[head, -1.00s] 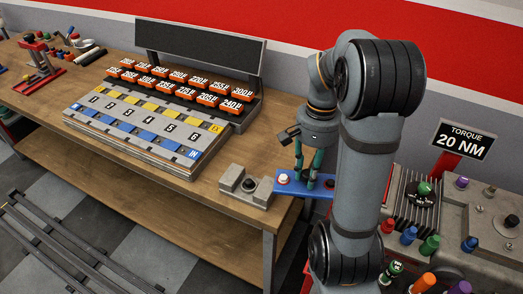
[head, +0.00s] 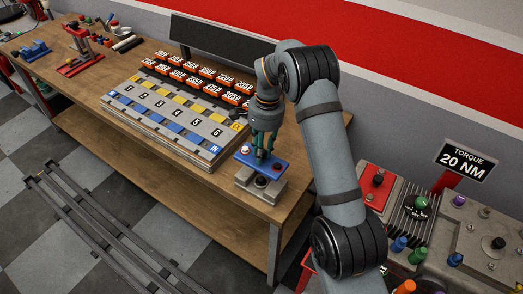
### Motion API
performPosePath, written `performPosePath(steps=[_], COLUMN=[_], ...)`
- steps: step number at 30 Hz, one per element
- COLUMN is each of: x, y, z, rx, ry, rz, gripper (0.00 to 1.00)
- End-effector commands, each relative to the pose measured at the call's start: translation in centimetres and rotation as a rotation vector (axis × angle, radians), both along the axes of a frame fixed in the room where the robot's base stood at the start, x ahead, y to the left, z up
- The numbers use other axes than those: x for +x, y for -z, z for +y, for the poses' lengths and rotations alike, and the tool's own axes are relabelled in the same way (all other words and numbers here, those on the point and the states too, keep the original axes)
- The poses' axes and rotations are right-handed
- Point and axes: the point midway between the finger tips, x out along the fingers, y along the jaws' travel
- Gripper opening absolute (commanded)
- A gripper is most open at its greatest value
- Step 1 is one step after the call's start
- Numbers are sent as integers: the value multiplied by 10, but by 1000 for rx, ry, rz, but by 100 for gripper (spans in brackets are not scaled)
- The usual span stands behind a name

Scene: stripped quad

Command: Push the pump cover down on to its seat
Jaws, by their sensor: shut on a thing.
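A blue plate (head: 270,161), which I take to be the pump cover, has a white knob at its left end and a dark red-rimmed spot at its right. My gripper (head: 263,151) points down and is shut on the middle of this plate, where its fingers hide the grip point. The plate lies over a grey metal block (head: 266,193), apparently its seat, at the bench's near right end. A dark round part (head: 261,181) on the block shows just in front of the plate. I cannot tell whether plate and block touch.
The wooden bench (head: 235,203) ends just right of the block. A numbered grey board (head: 170,122) with yellow and blue squares lies to the left, with orange labelled blocks (head: 190,77) behind it. A machine with coloured knobs (head: 465,245) stands at the right.

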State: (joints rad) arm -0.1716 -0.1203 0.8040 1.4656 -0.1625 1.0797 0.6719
Motion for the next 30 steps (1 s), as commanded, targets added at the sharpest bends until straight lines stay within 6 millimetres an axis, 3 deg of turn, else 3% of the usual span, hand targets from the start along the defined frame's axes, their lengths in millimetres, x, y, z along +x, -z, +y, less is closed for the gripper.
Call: performPosePath(steps=[5,21,30], x=[0,0,0], y=[2,51,58], z=[0,0,0], rx=[0,0,0], ry=[-11,-12,-12], rz=[-9,-8,-8], gripper=[0,0,0])
